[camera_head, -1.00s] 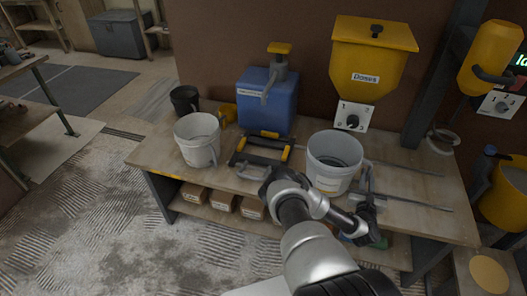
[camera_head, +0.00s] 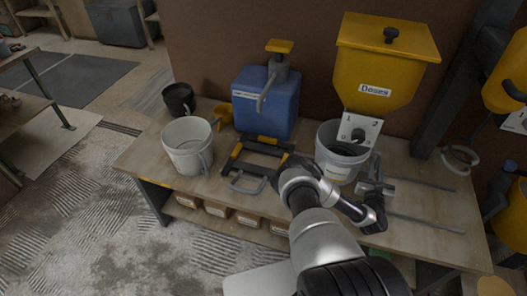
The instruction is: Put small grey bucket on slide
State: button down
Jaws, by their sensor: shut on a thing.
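The small grey bucket (camera_head: 337,170) stands upright under the yellow hopper at the back right of the bench. The hopper's white dial plate hides part of its rim. My gripper (camera_head: 372,185) is at the bucket's right side, shut on it; the fingertips are hard to make out. Two grey parallel rails (camera_head: 425,182), which look like the slide, run to the right from beside the bucket. The bucket's base is partly hidden by my arm, so I cannot tell whether it touches the rails or is a little above them.
A yellow hopper (camera_head: 385,60) hangs close above the bucket. A blue pump tank (camera_head: 265,105) and a black-yellow frame (camera_head: 262,152) with a handle are left of it. A white bucket (camera_head: 187,150) and a black pot (camera_head: 178,98) stand at the bench's left (camera_head: 145,158).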

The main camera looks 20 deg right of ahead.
jog(key=shift+w+d+r, duration=0.15)
jog(key=shift+w, duration=0.15)
jog(key=w+a+f+b, duration=0.1)
jog(key=w+a+b, duration=0.1)
jog(key=w+a, duration=0.3)
jog(key=w+a+f+b, duration=0.1)
jog(key=w+a+b, duration=0.2)
jog(key=a, duration=1)
jog(key=w+a+f+b, duration=0.1)
jog(key=w+a+b, duration=0.1)
jog(key=w+a, duration=0.7)
jog(key=shift+f+b, duration=0.2)
jog(key=shift+b, duration=0.2)
jog(key=shift+f, duration=0.2)
jog(key=c, duration=1.8)
grip_release()
jog(key=shift+s, duration=0.1)
jog(key=shift+o, duration=0.2)
